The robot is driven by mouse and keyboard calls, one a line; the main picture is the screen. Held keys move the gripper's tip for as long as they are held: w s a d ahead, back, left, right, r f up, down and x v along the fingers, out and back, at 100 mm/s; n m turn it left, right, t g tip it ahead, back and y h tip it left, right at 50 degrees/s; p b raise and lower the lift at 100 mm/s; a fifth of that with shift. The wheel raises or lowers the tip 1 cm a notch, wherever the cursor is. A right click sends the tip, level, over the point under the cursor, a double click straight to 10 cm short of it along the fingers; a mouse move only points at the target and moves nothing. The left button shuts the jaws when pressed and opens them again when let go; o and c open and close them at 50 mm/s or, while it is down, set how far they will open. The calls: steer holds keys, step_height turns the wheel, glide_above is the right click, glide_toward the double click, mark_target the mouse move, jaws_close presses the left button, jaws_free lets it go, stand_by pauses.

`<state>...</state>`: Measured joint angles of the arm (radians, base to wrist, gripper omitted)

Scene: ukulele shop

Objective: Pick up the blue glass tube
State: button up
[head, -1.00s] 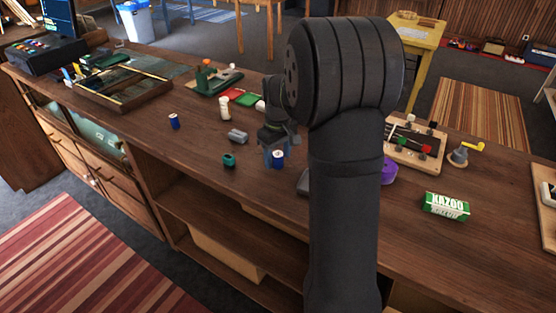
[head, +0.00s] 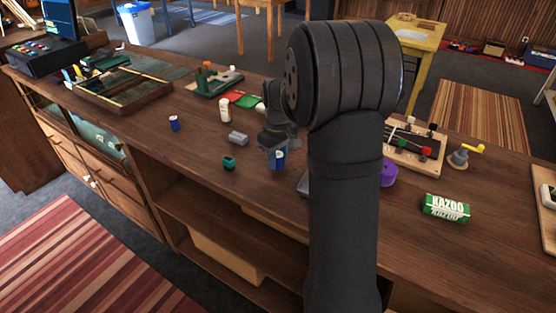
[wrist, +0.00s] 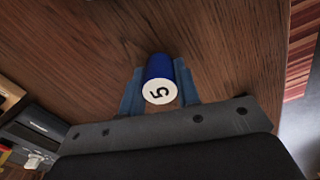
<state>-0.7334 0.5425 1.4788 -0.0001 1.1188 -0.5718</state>
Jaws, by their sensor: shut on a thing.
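My gripper (wrist: 160,90) is shut on a blue tube (wrist: 158,68) with a white end marked with a dark figure that looks like a 5. The fingers are on both sides of it, above the wooden counter. In the head view, the held tube (head: 279,160) shows near the counter's front edge, partly covered by my gripper (head: 274,158). I cannot tell whether it touches the counter. Another small blue cylinder with a pale top (head: 174,123) stands on the counter further left.
A grey block (head: 238,139) and a green piece (head: 229,163) lie left of my gripper. A white bottle (head: 225,110) stands behind them. A purple thing (head: 389,173) and a green kazoo box (head: 446,207) are to the right. The counter (head: 330,240) drops off in front.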

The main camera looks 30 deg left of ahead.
mark_target(278, 154)
steer(key=shift+r, duration=0.5)
step_height(278, 154, up, 3)
steer(key=shift+f, duration=0.1)
steer(key=w+d+r, duration=0.2)
steer(key=d+r, duration=0.4)
steer(key=d, duration=0.5)
steer(key=shift+d+r, duration=0.25)
steer(key=shift+r, duration=0.1)
steer(key=shift+d, duration=0.1)
